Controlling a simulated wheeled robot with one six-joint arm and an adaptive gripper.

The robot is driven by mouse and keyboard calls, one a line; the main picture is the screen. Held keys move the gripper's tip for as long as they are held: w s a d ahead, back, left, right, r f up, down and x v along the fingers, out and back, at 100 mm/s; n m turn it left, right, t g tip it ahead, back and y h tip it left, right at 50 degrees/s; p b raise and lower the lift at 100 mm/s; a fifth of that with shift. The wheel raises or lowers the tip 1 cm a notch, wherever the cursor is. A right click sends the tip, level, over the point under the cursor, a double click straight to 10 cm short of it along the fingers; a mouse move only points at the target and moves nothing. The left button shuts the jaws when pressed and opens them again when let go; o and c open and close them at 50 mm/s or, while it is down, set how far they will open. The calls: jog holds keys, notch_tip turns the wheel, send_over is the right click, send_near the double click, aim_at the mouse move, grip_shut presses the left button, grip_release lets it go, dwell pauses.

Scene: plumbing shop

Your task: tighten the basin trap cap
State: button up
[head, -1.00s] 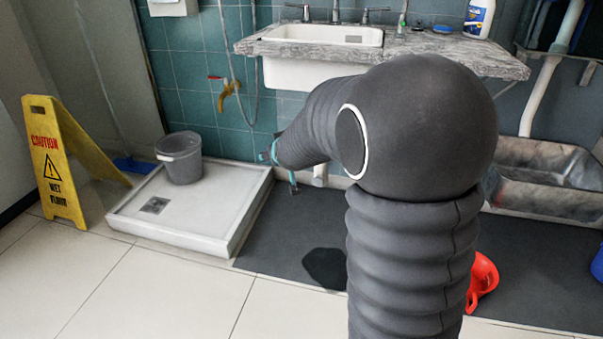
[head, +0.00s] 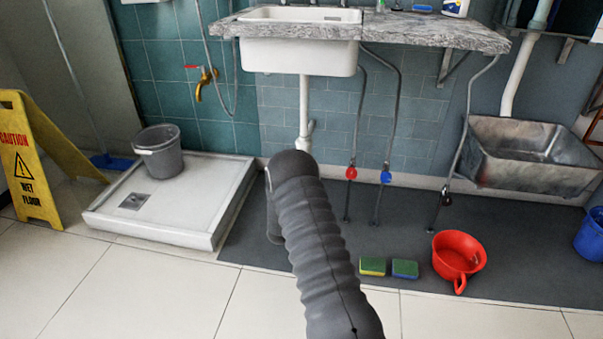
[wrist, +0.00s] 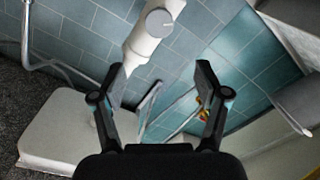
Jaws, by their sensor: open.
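The basin trap is a white pipe; in the wrist view it runs to the top, with a round grey cap (wrist: 158,23) facing the camera. My gripper (wrist: 161,76) is open and empty, its two dark fingers apart below the cap in the picture and not touching it. In the head view the white trap pipe (head: 304,104) drops from under the basin (head: 300,56). My arm stands in front of its lower end and hides my gripper and the cap there.
Two hoses with a red valve (head: 351,173) and a blue valve (head: 385,177) hang right of the trap. The white shower tray (head: 205,193) with a grey bucket (head: 160,152) is at left. Sponges (head: 373,266) and a red dipper (head: 459,252) lie on the dark floor.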

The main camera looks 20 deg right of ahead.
jog(key=x, duration=0.4)
jog(key=b+x, duration=0.1)
jog(key=x, duration=0.4)
jog(key=f+x, duration=0.1)
jog(key=x, duration=0.3)
jog(key=shift+w+d+f+b, duration=0.15)
jog(key=shift+d+b, duration=0.25)
jog(key=shift+d, duration=0.25)
jog(key=c, duration=1.2)
jog(key=shift+o, duration=0.2)
